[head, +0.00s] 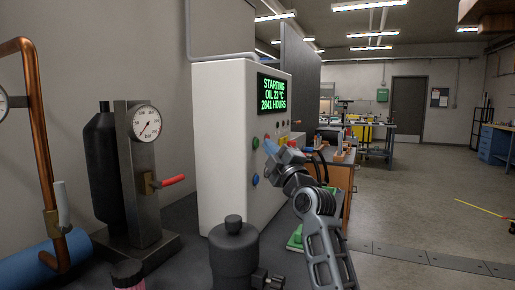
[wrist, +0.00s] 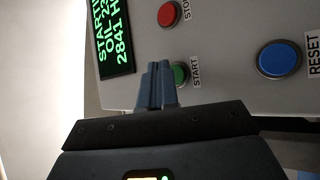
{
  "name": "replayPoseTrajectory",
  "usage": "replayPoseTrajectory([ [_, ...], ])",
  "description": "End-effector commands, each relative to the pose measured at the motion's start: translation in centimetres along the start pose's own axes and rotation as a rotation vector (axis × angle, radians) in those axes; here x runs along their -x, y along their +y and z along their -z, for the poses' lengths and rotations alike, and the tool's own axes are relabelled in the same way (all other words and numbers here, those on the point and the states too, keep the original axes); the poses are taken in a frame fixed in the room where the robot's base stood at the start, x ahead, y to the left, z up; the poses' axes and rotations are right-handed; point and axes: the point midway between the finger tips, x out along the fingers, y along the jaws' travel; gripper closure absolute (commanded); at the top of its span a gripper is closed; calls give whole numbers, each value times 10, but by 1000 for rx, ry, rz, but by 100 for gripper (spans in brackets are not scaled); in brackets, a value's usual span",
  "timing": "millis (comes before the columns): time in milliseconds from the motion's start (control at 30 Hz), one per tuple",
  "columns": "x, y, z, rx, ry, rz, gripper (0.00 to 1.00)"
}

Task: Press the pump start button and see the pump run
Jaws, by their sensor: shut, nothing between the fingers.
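The white pump control cabinet (head: 225,150) stands at the middle of the head view. Its display (head: 273,93) reads "STARTING, OIL 23 °C, 2841 HOURS" in green letters. In the wrist view the green START button (wrist: 181,74) is partly hidden behind my fingertips. My gripper (wrist: 156,72) is shut and empty, with its fingertips at the button. I cannot tell whether they touch it. In the head view my gripper (head: 270,147) is at the cabinet's front face. The pump itself cannot be made out as running or still.
In the wrist view the red STOP button (wrist: 168,15) and the blue RESET button (wrist: 279,60) are on the same panel. A pressure gauge (head: 147,123) on a metal block with a red-handled valve (head: 172,181) stands at left. Open floor (head: 420,215) lies at right.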

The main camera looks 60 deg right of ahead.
Motion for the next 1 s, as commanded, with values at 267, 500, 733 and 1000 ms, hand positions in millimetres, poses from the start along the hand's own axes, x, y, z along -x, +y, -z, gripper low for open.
replayPoseTrajectory([
  [267,1,1,-1,0,-1,-1,100],
  [500,11,6,-9,1,-2,-3,100],
  [733,26,17,-20,1,-2,-4,100],
  [1000,36,26,-26,0,0,-1,100],
])
